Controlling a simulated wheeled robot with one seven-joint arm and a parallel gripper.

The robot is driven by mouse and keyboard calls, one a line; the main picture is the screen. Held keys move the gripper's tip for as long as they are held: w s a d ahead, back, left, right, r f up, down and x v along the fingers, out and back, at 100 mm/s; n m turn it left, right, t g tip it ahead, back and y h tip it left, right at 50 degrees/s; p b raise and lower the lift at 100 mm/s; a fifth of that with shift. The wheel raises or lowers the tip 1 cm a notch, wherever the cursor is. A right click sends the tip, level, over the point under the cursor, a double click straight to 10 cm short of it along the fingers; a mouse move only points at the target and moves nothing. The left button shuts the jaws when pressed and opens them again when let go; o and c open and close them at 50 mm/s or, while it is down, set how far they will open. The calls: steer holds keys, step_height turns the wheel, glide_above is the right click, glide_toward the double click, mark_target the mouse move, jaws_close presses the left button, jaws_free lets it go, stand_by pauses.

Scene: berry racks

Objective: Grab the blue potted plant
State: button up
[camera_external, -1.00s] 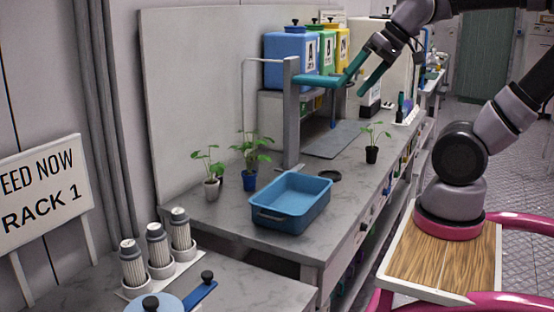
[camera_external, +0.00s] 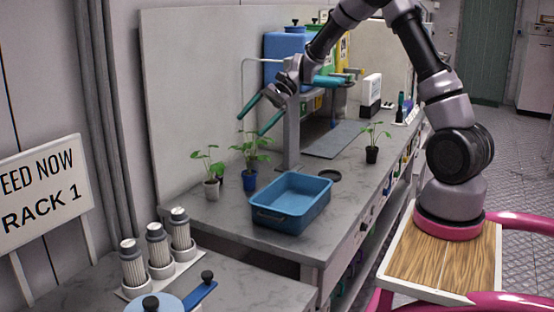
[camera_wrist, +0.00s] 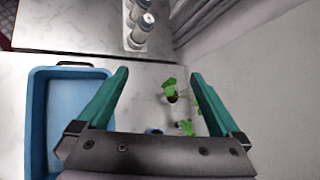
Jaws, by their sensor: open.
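The blue potted plant stands upright on the grey counter, its blue pot (camera_external: 249,181) below green leaves. In the wrist view only a bit of its blue pot (camera_wrist: 153,131) shows, just above the gripper's dark body, with leaves to its right. My gripper (camera_external: 251,125) is open and empty. It hangs above the blue potted plant, its teal fingers pointing down and left, apparently clear of the leaves. In the wrist view the gripper's fingers (camera_wrist: 160,72) are spread wide on either side of the plants.
A white-potted plant (camera_external: 212,189) stands close to the left of the blue one. A blue tray (camera_external: 291,204) lies to the right, and a grey post (camera_external: 291,150) rises behind. A black-potted plant (camera_external: 372,154) stands farther right. White cylinders (camera_external: 158,250) stand at front left.

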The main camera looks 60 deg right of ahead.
mark_target(250, 172)
steer(key=w+d+f+m+t, duration=0.1)
steer(key=w+d+f+m, duration=0.1)
steer(key=f, duration=0.5)
steer(key=w+d+f+m+t, duration=0.1)
steer(key=w+d+f+m, duration=0.2)
steer(key=d+f, duration=0.4)
steer(key=w+d+f+m+t, duration=0.2)
steer(key=d+f+m, duration=0.1)
steer(key=f, duration=0.4)
steer(key=shift+w+d+f+m+y, duration=0.3)
steer(key=shift+d+f+m, duration=0.1)
steer(key=shift+d, duration=0.25)
steer(key=shift+f, duration=0.3)
steer(key=shift+x, duration=3.6)
steer(key=c, duration=1.4)
